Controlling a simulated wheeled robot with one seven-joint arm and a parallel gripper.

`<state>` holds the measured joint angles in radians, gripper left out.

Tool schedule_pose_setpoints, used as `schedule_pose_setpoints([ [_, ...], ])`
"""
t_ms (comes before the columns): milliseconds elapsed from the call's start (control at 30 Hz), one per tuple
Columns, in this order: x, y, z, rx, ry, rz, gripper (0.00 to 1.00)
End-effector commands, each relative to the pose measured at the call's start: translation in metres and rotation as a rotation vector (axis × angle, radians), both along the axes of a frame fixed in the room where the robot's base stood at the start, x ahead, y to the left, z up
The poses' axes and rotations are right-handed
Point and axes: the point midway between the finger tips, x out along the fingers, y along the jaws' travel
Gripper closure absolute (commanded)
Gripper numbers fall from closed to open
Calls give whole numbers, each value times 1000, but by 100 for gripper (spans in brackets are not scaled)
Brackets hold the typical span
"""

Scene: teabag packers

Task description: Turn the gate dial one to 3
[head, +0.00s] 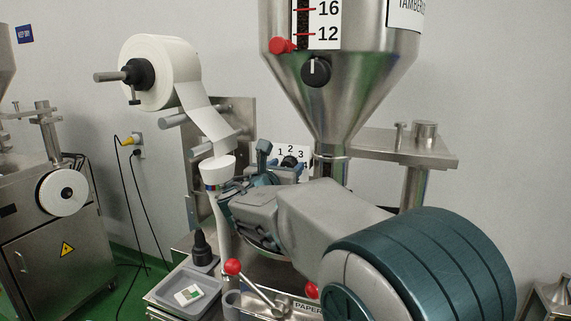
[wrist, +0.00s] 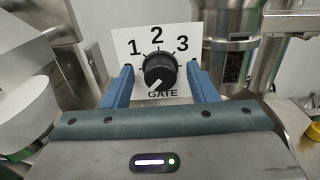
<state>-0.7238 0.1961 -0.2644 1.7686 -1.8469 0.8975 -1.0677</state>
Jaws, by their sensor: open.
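The gate dial (wrist: 160,72) is a black round knob on a white plate (wrist: 124,47) marked 1, 2, 3 and GATE. My gripper (wrist: 160,80) is open, with one blue finger on each side of the dial and a gap visible on both sides. In the head view the plate (head: 290,149) and the dial (head: 289,162) show small behind my gripper (head: 282,163), partly hidden by it.
A steel hopper (head: 345,85) with another black knob (head: 316,71) and a red-marked scale stands above. A paper roll (head: 165,72) feeds a strip down to a white funnel (head: 217,170) at the left. A grey tray (head: 184,291) and red-knobbed levers (head: 233,267) are below.

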Motion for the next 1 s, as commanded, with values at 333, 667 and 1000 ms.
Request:
schedule_pose_setpoints([
  [333, 5, -3, 0, 1, 0, -1, 47],
  [667, 5, -2, 0, 2, -1, -1, 92],
  [1000, 4, -3, -5, 90, -37, 0, 92],
])
